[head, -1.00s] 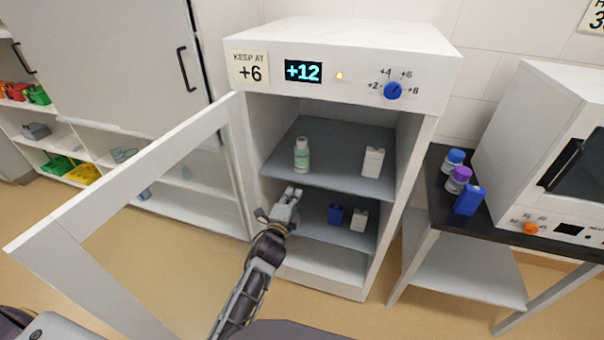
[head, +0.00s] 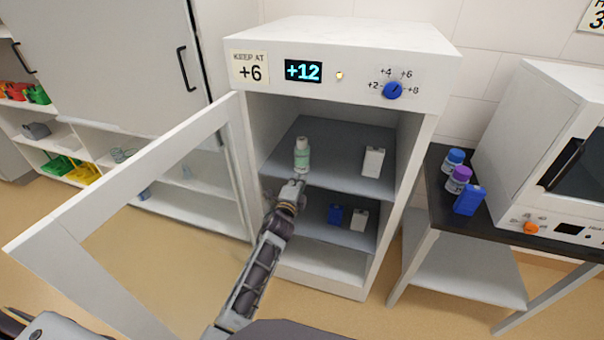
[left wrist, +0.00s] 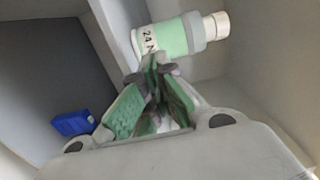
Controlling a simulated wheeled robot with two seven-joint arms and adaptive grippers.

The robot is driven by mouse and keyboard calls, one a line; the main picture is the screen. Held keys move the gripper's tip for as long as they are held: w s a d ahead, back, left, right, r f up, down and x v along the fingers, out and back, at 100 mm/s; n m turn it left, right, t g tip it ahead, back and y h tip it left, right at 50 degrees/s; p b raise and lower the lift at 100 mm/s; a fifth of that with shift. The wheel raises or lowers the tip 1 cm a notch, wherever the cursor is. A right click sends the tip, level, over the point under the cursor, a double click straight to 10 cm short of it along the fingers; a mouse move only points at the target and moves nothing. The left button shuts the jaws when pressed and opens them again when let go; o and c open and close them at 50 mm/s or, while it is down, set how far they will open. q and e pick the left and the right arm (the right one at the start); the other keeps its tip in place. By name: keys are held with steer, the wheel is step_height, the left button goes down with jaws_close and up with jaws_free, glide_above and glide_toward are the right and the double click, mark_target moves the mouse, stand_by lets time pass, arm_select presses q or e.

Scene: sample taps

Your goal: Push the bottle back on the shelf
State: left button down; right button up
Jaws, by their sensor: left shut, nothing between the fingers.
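A white bottle with a pale green label (head: 302,155) stands upright near the front left of the fridge's upper shelf (head: 335,160). It also shows in the left wrist view (left wrist: 178,38), just beyond the fingertips, with part of its printed label in sight. My left gripper (head: 294,184) is shut and empty at the shelf's front edge, just in front of the bottle. In the left wrist view its fingertips (left wrist: 155,64) are close together at the bottle's lower part; I cannot tell whether they touch it. My right gripper is not in view.
A white carton-like bottle (head: 373,162) stands at the right of the upper shelf. The open fridge door (head: 130,190) is left of my arm. Shelf space behind the bottle looks clear.

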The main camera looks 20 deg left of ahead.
mark_target(304, 167)
arm_select(q)
steer(key=shift+w, duration=1.95)
steer(key=shift+w+b, duration=0.3)
steer(key=shift+w, duration=0.45)
steer(key=shift+w+b, duration=0.55)
steer(key=shift+w, duration=0.65)
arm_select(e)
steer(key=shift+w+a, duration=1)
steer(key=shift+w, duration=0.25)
